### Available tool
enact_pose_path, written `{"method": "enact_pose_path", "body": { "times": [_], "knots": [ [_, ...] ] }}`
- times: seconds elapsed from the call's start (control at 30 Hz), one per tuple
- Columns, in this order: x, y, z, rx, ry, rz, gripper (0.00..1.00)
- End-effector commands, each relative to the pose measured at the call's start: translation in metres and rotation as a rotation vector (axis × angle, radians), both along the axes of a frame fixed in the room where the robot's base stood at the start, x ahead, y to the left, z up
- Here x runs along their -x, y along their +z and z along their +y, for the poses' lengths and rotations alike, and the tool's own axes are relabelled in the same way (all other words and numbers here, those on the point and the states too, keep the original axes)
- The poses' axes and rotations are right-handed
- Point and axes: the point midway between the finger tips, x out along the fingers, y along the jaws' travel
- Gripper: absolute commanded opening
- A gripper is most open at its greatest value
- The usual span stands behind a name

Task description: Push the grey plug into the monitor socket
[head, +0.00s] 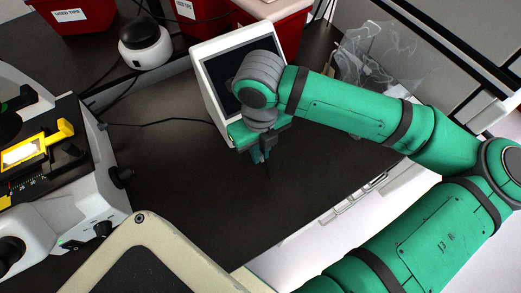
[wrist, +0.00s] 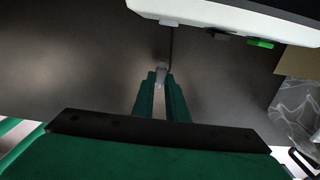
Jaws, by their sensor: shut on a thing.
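The white monitor (head: 209,87) with a dark screen stands on the black bench, partly hidden behind my arm in the head view. Its white edge (wrist: 222,15) crosses the top of the wrist view, with a dark piece and a green piece (wrist: 262,43) on it. My gripper (head: 263,160) is in front of the monitor, pointing down over the bench. In the wrist view my gripper (wrist: 160,85) is shut on the small grey plug (wrist: 161,70). A dark cable runs up from near the plug towards the monitor edge. The plug is apart from the monitor. I cannot make out the socket.
A microscope (head: 75,190) stands at the left, and a white round device (head: 145,44) at the back. Red bins (head: 85,15) line the back. Clear plastic bags (head: 368,55) lie right of the monitor. The bench (head: 190,185) is mostly clear before the monitor.

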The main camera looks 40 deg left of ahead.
Motion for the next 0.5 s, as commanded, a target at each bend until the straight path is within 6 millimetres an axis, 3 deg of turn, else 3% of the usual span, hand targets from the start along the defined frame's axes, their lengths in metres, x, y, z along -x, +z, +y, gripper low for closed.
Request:
{"method": "enact_pose_path", "body": {
  "times": [0.17, 0.5],
  "knots": [
    [0.000, 0.000, 0.003, -0.001, 0.004, 0.001, 0.00],
    [-0.011, 0.000, 0.029, 0.000, 0.001, 0.000, 0.00]
  ]
}}
